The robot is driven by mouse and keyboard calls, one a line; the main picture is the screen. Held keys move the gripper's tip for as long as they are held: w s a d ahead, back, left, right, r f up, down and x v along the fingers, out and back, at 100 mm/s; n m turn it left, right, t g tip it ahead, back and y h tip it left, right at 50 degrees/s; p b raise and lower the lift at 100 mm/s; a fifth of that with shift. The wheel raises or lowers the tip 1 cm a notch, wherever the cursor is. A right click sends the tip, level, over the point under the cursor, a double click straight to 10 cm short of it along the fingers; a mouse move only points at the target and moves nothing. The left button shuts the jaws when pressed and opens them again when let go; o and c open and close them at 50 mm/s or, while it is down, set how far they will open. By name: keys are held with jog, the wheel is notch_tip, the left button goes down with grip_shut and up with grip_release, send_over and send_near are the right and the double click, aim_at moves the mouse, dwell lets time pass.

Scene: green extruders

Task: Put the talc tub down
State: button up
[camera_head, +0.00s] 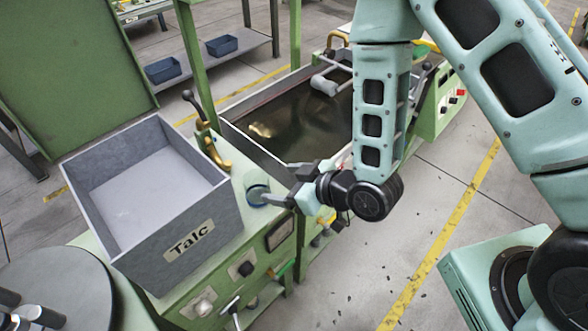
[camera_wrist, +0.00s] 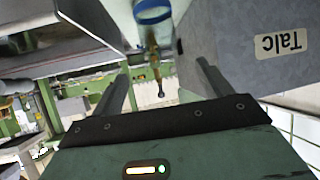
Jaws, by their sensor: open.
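A grey open-topped box labelled "Talc" (camera_head: 188,240) sits upright on the green machine top at the left. A small clear tub with a blue rim (camera_head: 256,183) stands beside the box's right wall; I cannot read a label on it. My gripper (camera_head: 276,184) is at this small tub, one finger passing in front of it. In the wrist view my gripper (camera_wrist: 161,70) is open, with nothing visibly clamped. There the small tub (camera_wrist: 155,20) shows at the top, beyond the fingertips, and the Talc box (camera_wrist: 240,55) is at the right.
A brass-coloured handle (camera_head: 213,150) and a dark lever stand just behind the small tub. A dark-filled trough (camera_head: 290,125) lies behind. A round grey table (camera_head: 60,285) is at lower left. The floor at right is mostly clear.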

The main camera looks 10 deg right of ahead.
jog(key=shift+p+v, duration=1.1)
jog(key=shift+v, duration=0.1)
jog(key=s+d+r+g+h, duration=0.2)
jog(key=s+r+g+h, duration=0.2)
jog(key=s+r, duration=0.4)
jog(key=s+d+r+m+g+h, duration=0.1)
jog(key=s+d+r+g+h, duration=0.2)
jog(key=s+r, duration=0.5)
notch_tip(320, 180, up, 4)
jog(key=shift+d+g+h, duration=0.15)
jog(key=shift+g+h, duration=0.35)
jog(key=shift+g, duration=0.3)
jog(key=shift+s, duration=0.1)
